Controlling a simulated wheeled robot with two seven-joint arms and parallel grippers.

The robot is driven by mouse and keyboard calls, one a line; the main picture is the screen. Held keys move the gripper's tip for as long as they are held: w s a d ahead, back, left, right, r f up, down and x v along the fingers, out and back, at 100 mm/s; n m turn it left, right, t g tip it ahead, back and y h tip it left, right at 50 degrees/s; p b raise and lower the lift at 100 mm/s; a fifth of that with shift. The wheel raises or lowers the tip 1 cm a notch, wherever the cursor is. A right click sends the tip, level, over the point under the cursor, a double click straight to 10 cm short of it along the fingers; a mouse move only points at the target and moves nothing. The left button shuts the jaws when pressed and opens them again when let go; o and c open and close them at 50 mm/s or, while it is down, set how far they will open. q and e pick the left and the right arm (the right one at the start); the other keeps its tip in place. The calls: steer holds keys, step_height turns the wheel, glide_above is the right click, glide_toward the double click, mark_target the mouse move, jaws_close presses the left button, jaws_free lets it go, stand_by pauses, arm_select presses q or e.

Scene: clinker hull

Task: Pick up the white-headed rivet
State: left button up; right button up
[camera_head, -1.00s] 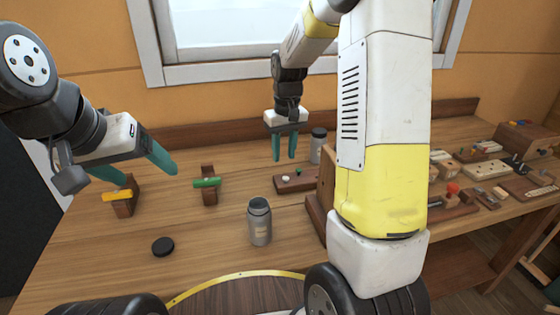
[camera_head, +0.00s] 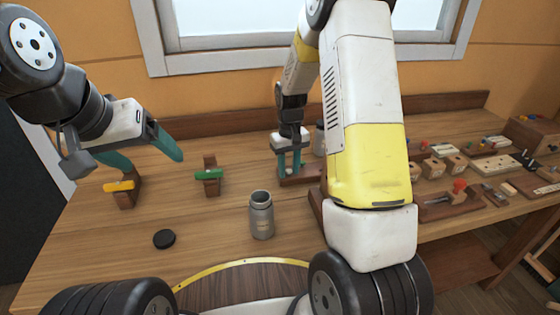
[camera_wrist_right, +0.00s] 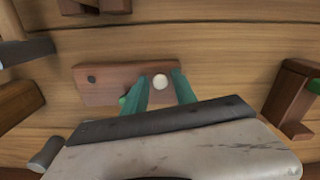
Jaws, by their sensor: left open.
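The white-headed rivet (camera_wrist_right: 160,81) stands in a small dark wooden block (camera_wrist_right: 104,86), which also shows in the head view (camera_head: 312,178). In the head view the fingers hide the rivet. My left gripper (camera_head: 148,160) is open and empty, above the table at the left.
A grey bottle (camera_head: 261,216) stands at the front, with a black lid (camera_head: 164,239) to its left. Wooden stands with a green bar (camera_head: 209,174) and a yellow bar (camera_head: 119,186) are at the left. Several wooden blocks and trays (camera_head: 450,203) fill the right side.

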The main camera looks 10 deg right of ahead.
mark_target(288, 171)
steer(key=shift+c, duration=0.4)
jaws_close()
steer(key=shift+r, duration=0.5)
steer(key=r, duration=0.2)
steer(key=shift+s+a+r, duration=0.2)
steer(key=shift+s+r, duration=0.15)
steer(key=shift+r, duration=0.05)
steer(key=s+a, duration=0.2)
steer(key=s, duration=0.5)
steer(key=s+a+r, duration=0.1)
steer(key=s+a, duration=0.2)
steer(key=s, duration=0.4)
steer(key=shift+s, duration=0.2)
steer(key=shift+r, duration=0.2)
